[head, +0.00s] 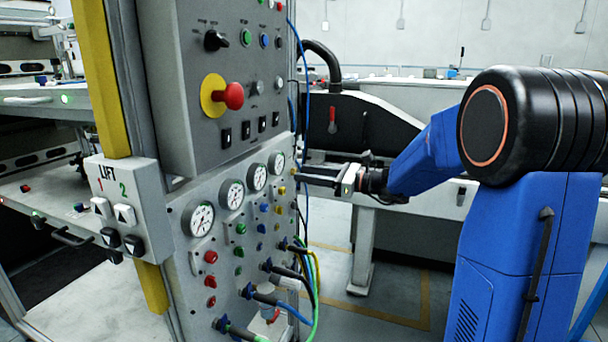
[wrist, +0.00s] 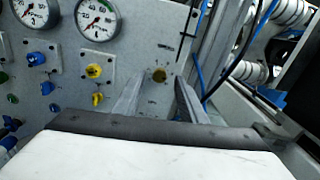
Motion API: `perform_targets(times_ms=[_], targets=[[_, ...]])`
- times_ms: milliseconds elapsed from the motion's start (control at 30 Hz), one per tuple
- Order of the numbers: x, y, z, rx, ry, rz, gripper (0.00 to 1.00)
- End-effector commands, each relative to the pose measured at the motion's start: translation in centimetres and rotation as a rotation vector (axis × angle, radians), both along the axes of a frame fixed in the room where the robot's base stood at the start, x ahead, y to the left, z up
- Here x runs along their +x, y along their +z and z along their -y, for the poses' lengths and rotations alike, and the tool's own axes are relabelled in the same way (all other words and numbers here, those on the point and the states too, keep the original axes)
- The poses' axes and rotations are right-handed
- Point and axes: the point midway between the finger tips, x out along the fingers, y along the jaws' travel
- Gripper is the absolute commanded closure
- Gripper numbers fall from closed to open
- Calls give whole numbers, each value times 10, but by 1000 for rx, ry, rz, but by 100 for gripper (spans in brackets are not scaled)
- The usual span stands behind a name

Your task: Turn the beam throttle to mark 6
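My gripper (wrist: 158,84) is open, with one finger to the left and one to the right of the knob. The fingers look apart from it, and I cannot tell how far their tips are from the panel. In the head view my gripper (head: 300,178) points left at the panel's right edge, largely hiding that spot.
A yellow knob (wrist: 94,71) and a pressure gauge (wrist: 98,18) are left of the fingers. A blue cable (head: 305,100) runs down the panel's right edge. Hoses (head: 290,275) plug in below. A red emergency button (head: 232,95) is higher up.

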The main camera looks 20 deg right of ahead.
Motion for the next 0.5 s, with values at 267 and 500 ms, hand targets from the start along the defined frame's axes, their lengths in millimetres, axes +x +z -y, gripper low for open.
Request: perform_targets(times_ms=[267,500], targets=[[8,0,-12,-1,0,0,62],[8,0,-12,-1,0,-1,64]])
